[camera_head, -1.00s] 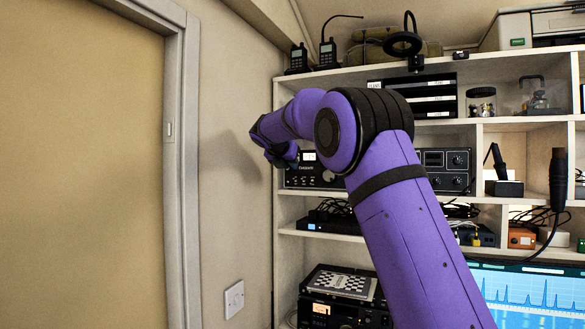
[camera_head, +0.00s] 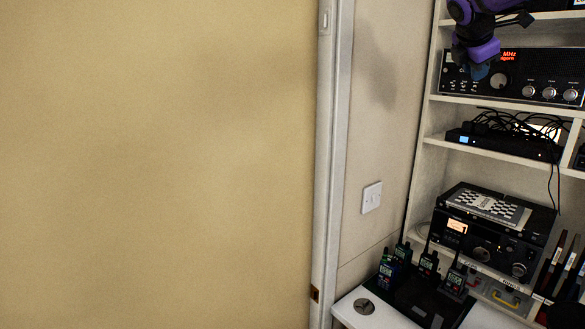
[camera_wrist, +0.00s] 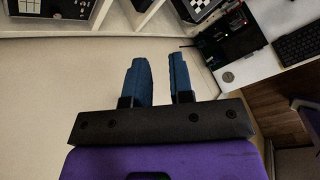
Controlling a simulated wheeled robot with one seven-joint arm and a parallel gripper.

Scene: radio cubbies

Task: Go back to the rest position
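My gripper (camera_wrist: 160,80) shows in the wrist view with its two blue fingers apart and nothing between them. In the head view my gripper (camera_head: 478,68) is at the upper right, partly cut off by the frame's top, in front of the shelf with the large black radio (camera_head: 520,78). Its fingers are hard to make out there. Below the fingers in the wrist view is plain light wall or floor surface.
A shelf unit (camera_head: 424,140) stands at the right, with a black radio (camera_head: 490,235) on a lower shelf. Several handheld radios (camera_head: 428,264) stand on a white desk (camera_head: 362,318). A tan door (camera_head: 160,160) fills the left. A desk and keyboard (camera_wrist: 300,42) show in the wrist view.

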